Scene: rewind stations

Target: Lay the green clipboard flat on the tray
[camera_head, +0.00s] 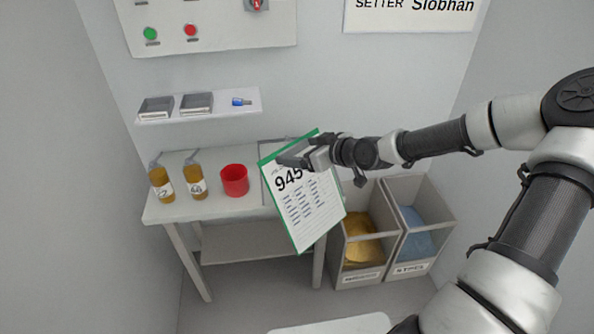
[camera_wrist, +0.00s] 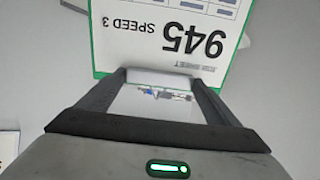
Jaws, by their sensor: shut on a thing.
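The green clipboard (camera_head: 318,208) carries a white sheet printed with a large 945 and rows of text. It hangs tilted in the air in front of the right part of the worktable, printed face toward the head camera. My gripper (camera_head: 297,156) is shut on its upper edge. In the wrist view the clipboard (camera_wrist: 165,40) extends away beyond my fingertips (camera_wrist: 166,80), its print upside down. A grey-edged flat shape that looks like the tray (camera_head: 277,144) shows on the table behind the clipboard, which hides most of it.
On the table (camera_head: 215,207) stand two amber bottles (camera_head: 161,182) (camera_head: 195,182) and a red cup (camera_head: 234,181), left of the clipboard. A wall shelf (camera_head: 225,110) with small bins is above. Two open bins (camera_head: 365,275) (camera_head: 412,268) stand right of the table.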

